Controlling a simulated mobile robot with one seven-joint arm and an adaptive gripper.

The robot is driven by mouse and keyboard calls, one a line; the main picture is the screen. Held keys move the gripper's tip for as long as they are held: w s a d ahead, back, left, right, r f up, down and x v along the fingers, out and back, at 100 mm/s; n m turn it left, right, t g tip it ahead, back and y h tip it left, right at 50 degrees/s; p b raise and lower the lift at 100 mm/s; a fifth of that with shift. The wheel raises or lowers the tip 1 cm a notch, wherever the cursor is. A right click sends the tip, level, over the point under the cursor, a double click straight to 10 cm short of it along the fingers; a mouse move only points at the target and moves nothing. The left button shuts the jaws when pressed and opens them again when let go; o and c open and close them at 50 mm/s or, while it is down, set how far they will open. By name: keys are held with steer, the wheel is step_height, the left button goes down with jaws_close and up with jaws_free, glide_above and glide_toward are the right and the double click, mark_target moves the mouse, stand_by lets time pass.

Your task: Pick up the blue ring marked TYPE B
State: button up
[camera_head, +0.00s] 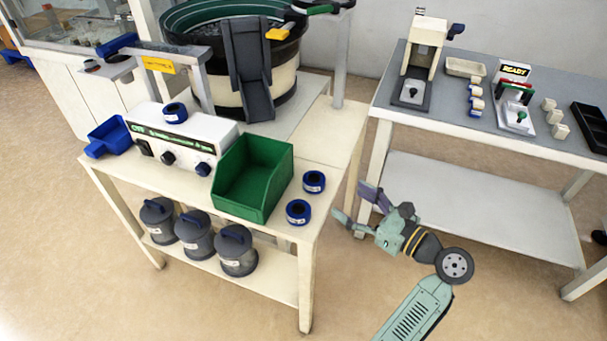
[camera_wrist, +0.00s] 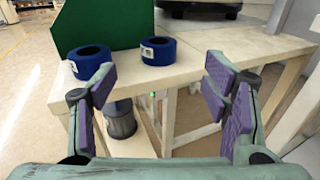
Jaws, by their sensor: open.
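Two blue rings lie on the cream table beside the green bin: a front ring (camera_head: 298,218) and a back ring (camera_head: 314,188). In the wrist view the front ring (camera_wrist: 92,71) is at left and the back ring (camera_wrist: 166,57) at right. Both carry white labels, too small to read. A third blue ring (camera_head: 174,118) sits on top of the control box. My gripper (camera_head: 355,205) is open and empty, to the right of the table edge and apart from the rings. In the wrist view its spread fingers (camera_wrist: 160,80) frame the table edge, with the front ring behind the left finger.
The green bin (camera_head: 268,195) stands just left of the rings. The control box (camera_head: 155,150), a blue scoop (camera_head: 108,138) and the bowl feeder (camera_head: 205,85) are farther back. Grey canisters (camera_head: 194,240) fill the lower shelf. A grey-topped table (camera_head: 450,105) is at right.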

mark_target(319, 181)
steer(key=p+x, duration=0.1)
steer(key=x, duration=0.9)
steer(key=shift+w+a+r, duration=0.1)
steer(key=shift+a, duration=0.15)
steer(key=c, duration=1.3)
